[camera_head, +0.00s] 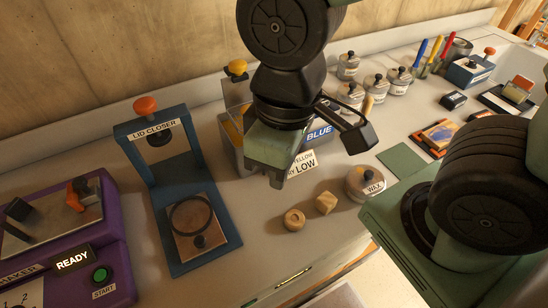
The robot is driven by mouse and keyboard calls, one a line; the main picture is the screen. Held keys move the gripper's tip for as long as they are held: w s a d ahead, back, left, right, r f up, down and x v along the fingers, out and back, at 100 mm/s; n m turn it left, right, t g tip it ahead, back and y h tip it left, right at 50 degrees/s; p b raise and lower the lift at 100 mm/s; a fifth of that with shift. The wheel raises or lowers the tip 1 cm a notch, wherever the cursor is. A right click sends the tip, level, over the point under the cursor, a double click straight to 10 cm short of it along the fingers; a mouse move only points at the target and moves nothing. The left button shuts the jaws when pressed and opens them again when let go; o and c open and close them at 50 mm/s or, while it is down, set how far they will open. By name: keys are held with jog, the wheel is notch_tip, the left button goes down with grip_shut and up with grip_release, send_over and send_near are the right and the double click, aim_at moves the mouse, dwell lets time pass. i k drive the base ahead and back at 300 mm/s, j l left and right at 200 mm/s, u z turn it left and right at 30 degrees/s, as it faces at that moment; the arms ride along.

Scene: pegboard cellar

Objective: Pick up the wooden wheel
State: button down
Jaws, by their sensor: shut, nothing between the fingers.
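The wooden wheel (294,220) is a small, light-brown round piece with a dark hole in its middle. It lies on the grey counter near the front edge. My gripper (277,181) is shut and empty. It points down and shows above and slightly left of the wheel in the picture, apart from it. The wheel is fully visible.
A wooden block (325,203) lies just right of the wheel. A tin marked WAX (366,184) stands further right. The blue lid closer (158,215) stands to the left, beside a purple machine (100,262). Labelled bins (303,163) stand behind my gripper.

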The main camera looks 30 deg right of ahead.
aim_at(293, 220)
jog(key=k+j+z, duration=0.3)
jog(key=k+j, duration=0.2)
jog(key=k+j+z, duration=0.3)
jog(key=k, duration=0.3)
